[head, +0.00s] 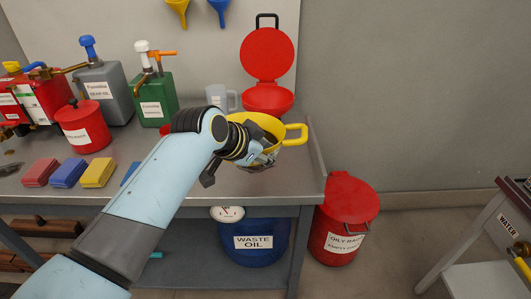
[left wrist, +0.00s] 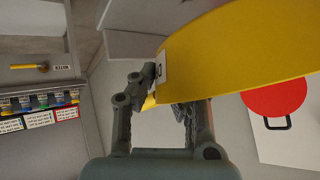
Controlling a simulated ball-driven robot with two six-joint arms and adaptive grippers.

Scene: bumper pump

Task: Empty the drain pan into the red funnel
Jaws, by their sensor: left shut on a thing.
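The yellow drain pan (head: 293,134) is held in my left gripper (head: 262,160) at the front of the bench, near its right end. The pan has a loop handle on its right side. In the left wrist view the yellow pan wall (left wrist: 240,45) lies across the top, with my left gripper's fingers (left wrist: 162,98) at its edge. What is inside the pan is hidden. A red round vessel (head: 267,99), seemingly the red funnel, stands behind the pan with its red lid (head: 267,53) raised. The lid also shows in the left wrist view (left wrist: 274,93). My right gripper is not in view.
A grey mug (head: 217,97) stands left of the red vessel. A green can (head: 152,100), grey can (head: 105,93) and red can (head: 83,126) stand further left. Below are a blue waste oil drum (head: 258,255) and a red rag bin (head: 345,215).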

